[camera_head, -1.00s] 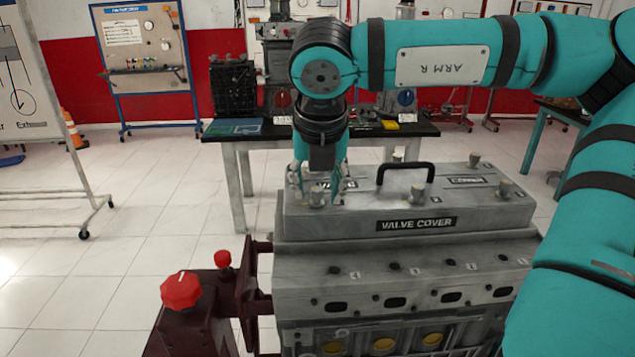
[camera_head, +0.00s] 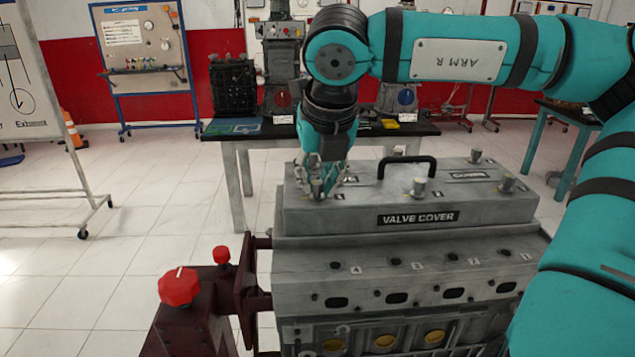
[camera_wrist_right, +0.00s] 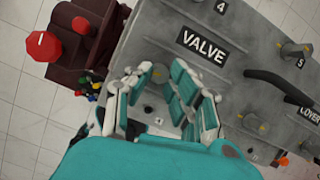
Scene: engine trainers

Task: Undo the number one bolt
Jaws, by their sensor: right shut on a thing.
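The grey valve cover (camera_head: 300,215) sits on top of the engine block. My right gripper (camera_head: 325,190) points down at the cover's front left corner and is shut on a bolt there. In the right wrist view the bolt (camera_wrist_right: 160,75) shows only in part between the fingers of my right gripper (camera_wrist_right: 160,88). A dark round spot (camera_wrist_right: 148,109) and a small label, too small to read surely, show beside it. I cannot tell whether the bolt is still seated. My left gripper is in neither view.
Other bolts stand on the cover, at front middle (camera_head: 420,187), front right (camera_head: 507,183) and back right (camera_head: 475,158). A black handle (camera_head: 407,160) arches over the cover. A red knob (camera_head: 179,286) tops the dark red stand at left. A workbench (camera_head: 232,136) stands behind.

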